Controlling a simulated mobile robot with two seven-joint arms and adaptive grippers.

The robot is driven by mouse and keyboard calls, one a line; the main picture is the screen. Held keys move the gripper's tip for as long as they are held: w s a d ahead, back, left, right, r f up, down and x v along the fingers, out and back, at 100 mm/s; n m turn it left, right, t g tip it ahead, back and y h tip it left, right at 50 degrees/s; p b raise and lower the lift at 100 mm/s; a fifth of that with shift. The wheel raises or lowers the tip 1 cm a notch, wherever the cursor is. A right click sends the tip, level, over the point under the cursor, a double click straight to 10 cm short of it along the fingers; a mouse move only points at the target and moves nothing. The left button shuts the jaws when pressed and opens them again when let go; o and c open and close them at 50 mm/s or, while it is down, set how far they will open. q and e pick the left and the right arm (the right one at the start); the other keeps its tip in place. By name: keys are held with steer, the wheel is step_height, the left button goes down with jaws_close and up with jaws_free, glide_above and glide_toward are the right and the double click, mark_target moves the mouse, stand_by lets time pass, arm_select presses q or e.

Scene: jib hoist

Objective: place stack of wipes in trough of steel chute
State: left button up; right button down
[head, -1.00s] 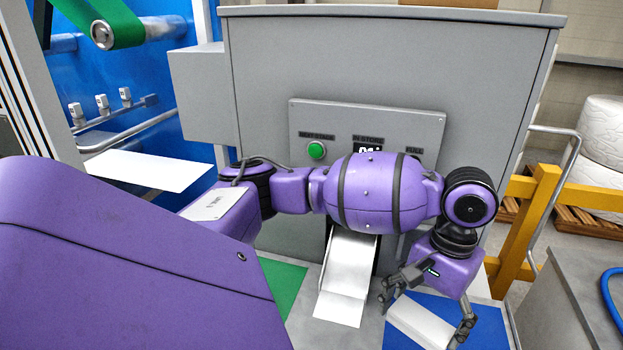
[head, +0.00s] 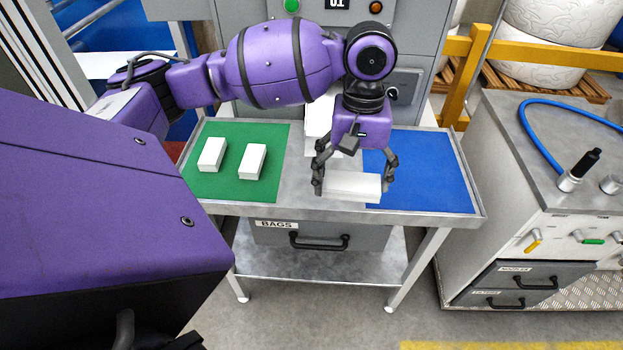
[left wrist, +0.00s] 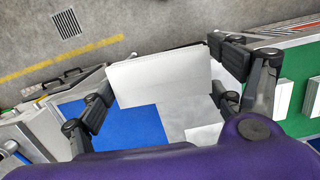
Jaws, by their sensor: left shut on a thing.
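A white stack of wipes (head: 352,186) is held level between the fingers of my left gripper (head: 353,180), which points down. In the head view it overlaps the grey strip and the left edge of the blue mat (head: 430,175). In the left wrist view the stack (left wrist: 160,77) lies across the fingers of the gripper (left wrist: 163,80) and appears raised off the table. The steel chute (head: 318,117) comes out of the grey machine behind the gripper. My arm and gripper hide much of its trough. My right gripper is not in view.
Two white stacks (head: 211,154) (head: 252,161) lie on the green mat (head: 272,142) at the left. The table's raised front rim (head: 270,211) runs below the held stack. A grey cabinet (head: 545,190) with a blue hose stands at the right. The blue mat is otherwise clear.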

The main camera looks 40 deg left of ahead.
arm_select(q)
steer(key=shift+s, duration=0.1)
steer(key=shift+n, duration=0.4)
steer(key=w+a+f+b, duration=0.1)
steer(key=w+a+f, duration=0.3)
steer(key=w, duration=0.1)
steer(key=w+a+f+b, duration=0.1)
steer(key=w+a+f, duration=0.3)
steer(key=a+f, duration=0.1)
steer(key=shift+w, duration=0.35)
steer(key=shift+w+a+f, duration=0.1)
steer(key=shift+f, duration=0.05)
steer(key=shift+w+a+f, duration=0.1)
steer(key=shift+f, duration=0.1)
steer(key=shift+w+a+f, duration=0.1)
steer(key=shift+f, duration=0.75)
steer(key=shift+w+a+f, duration=0.1)
steer(key=shift+f, duration=0.75)
steer(key=shift+f, duration=0.15)
steer(key=o, duration=1.2)
